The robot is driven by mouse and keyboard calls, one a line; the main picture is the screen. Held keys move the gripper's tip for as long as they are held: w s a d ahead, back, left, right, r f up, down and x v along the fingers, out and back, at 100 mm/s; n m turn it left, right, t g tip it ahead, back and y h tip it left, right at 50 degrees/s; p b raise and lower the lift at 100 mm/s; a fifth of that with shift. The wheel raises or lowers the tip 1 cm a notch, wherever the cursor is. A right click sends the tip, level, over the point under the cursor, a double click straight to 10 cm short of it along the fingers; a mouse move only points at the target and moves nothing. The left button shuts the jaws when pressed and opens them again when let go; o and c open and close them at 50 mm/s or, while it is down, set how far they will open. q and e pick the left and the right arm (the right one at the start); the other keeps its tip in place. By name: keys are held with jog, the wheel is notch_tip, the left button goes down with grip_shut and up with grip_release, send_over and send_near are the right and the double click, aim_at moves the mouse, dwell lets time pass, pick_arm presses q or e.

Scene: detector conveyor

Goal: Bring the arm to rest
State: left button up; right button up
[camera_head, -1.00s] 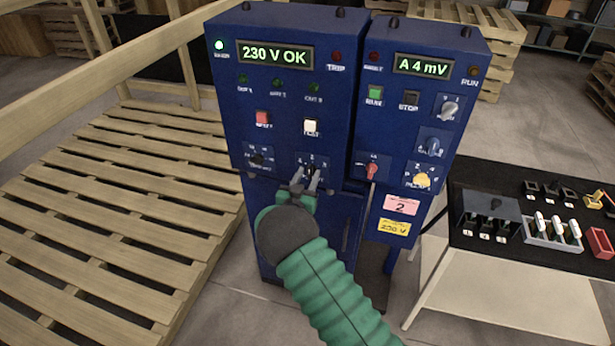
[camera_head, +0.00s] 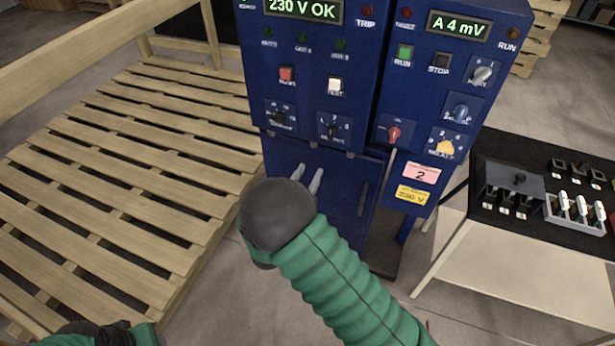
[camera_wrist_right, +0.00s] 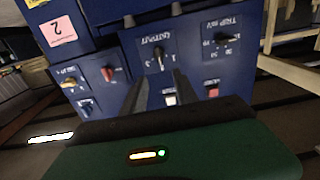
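My right gripper (camera_head: 307,180) is open and empty, with a gap between its two grey fingers. It sits below the lower middle selector knob (camera_head: 333,127) of the blue left cabinet (camera_head: 300,60) and is clear of it. The wrist view also shows the two fingers (camera_wrist_right: 158,92) apart, with the OUTPUT knob (camera_wrist_right: 160,58) beyond them and nothing between them. My right arm comes up from the bottom of the head view. A green and black part of my left arm (camera_head: 105,334) shows at the bottom left edge; its fingers are not visible.
The left cabinet's display (camera_head: 303,9) reads 230 V OK, the right one (camera_head: 459,25) A 4 mV. A black-topped table (camera_head: 480,225) with small parts stands at right. A wooden pallet (camera_head: 130,180) lies at left. The floor in front is clear.

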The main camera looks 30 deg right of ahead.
jog(key=shift+s+a, duration=0.15)
jog(key=shift+s, duration=0.05)
dwell(0.3)
